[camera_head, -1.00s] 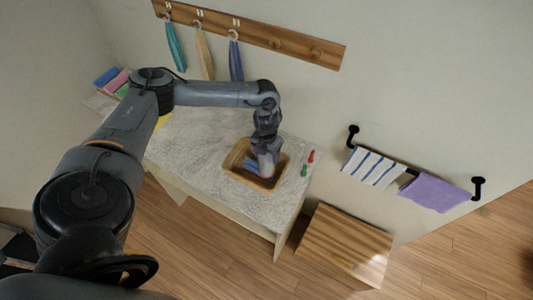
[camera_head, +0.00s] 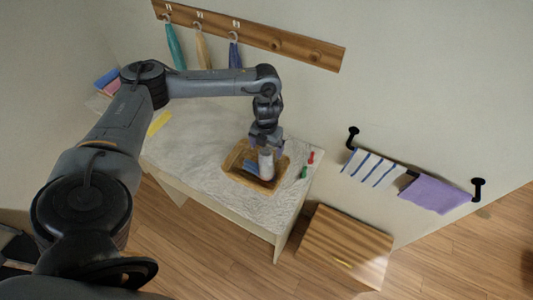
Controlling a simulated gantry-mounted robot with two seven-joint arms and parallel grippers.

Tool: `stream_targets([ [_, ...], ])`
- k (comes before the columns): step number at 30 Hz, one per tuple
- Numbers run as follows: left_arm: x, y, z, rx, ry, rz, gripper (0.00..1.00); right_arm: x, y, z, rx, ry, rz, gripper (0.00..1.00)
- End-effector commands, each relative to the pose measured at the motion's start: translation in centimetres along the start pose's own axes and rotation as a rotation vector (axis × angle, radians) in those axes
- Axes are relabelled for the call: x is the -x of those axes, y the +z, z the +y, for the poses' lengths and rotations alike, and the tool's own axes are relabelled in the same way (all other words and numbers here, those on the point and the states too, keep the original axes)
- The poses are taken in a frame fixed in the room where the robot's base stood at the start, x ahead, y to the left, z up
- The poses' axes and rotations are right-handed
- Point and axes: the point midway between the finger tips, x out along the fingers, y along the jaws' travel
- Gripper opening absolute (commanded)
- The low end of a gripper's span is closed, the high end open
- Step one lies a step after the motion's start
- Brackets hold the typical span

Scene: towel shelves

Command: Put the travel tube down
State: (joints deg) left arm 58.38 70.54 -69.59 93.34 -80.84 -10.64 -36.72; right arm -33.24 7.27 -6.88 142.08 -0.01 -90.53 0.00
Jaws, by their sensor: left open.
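A pale, whitish cylinder (camera_head: 266,163), which looks like the travel tube, stands roughly upright in the wooden tray (camera_head: 232,172) on the marbled counter. Its base is hard to make out at this size. My left gripper (camera_head: 267,146) is open just above and behind it, fingers pointing down around its top end. I cannot tell whether the fingers touch it. A blue folded item (camera_head: 251,166) lies in the tray left of the cylinder. My right gripper does not show.
A red item (camera_head: 311,157) and a green item (camera_head: 304,172) sit right of the tray. A yellow cloth (camera_head: 159,123) lies at the counter's left. A wooden box (camera_head: 345,243) stands on the floor. Towels hang from a wall rail (camera_head: 409,172) and a hook board (camera_head: 265,37).

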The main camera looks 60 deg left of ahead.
Motion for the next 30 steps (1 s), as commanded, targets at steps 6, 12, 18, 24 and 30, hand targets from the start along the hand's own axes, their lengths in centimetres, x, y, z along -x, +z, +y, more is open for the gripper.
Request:
stream_targets([
  [6, 4.8, 0.1, 0.0, -0.001, -0.001, -0.004, 0.95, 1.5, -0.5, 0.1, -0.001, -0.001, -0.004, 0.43],
  [12, 6.9, 0.0, 0.0, -0.001, 0.0, -0.002, 0.95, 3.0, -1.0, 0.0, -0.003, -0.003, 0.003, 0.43],
  [18, 6.6, -0.5, -2.0, -0.026, -0.018, -0.017, 0.95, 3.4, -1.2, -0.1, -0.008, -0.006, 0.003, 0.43],
  [24, 2.8, -3.7, -11.7, -0.089, -0.152, -0.095, 0.95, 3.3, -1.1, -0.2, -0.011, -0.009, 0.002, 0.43],
  [30, 0.8, -12.4, -25.6, 0.02, -0.468, -0.14, 0.95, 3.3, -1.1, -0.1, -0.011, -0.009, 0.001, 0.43],
])
